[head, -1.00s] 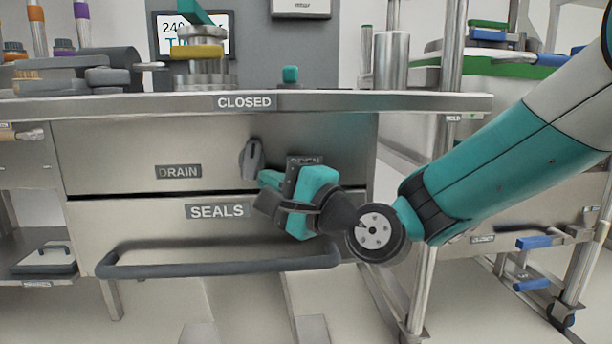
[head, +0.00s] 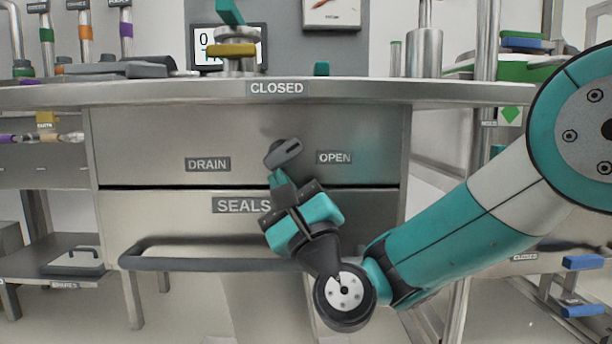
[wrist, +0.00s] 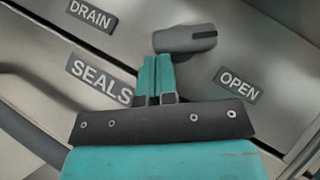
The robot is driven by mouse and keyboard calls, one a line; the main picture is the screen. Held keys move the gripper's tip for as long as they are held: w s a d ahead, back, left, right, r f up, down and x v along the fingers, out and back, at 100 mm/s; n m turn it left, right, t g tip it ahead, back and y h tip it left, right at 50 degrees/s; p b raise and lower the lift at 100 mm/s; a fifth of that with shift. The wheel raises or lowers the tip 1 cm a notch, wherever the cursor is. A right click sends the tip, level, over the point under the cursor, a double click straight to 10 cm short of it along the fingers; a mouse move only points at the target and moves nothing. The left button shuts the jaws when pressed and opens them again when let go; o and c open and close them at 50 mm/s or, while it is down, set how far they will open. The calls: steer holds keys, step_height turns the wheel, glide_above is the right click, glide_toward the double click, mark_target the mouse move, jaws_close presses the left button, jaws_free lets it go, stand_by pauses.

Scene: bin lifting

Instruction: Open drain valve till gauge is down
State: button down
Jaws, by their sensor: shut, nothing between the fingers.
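The drain valve handle (head: 283,152) is a dark grey lever on the steel panel between the DRAIN label (head: 208,164) and the OPEN label (head: 333,158). Its long end points right and slightly up, toward OPEN. It also shows in the wrist view (wrist: 186,38). My gripper (head: 276,178) is shut and empty just below the handle; whether its tips touch it I cannot tell. In the wrist view my gripper (wrist: 156,68) has its fingers together beside the handle. A screen (head: 207,40) reads 0.
The SEALS drawer (head: 175,220) below has a long grey bar handle (head: 150,262) jutting out. The worktop edge (head: 430,93), with a CLOSED label, overhangs above. A metal post (head: 487,60) stands at the right.

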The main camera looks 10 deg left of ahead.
steer(key=shift+s+a+r+p, duration=0.1)
steer(key=shift+a+r+p, duration=0.1)
steer(key=shift+a+p, duration=0.6)
steer(key=shift+a+r, duration=0.15)
steer(key=shift+a, duration=0.15)
stand_by(0.4)
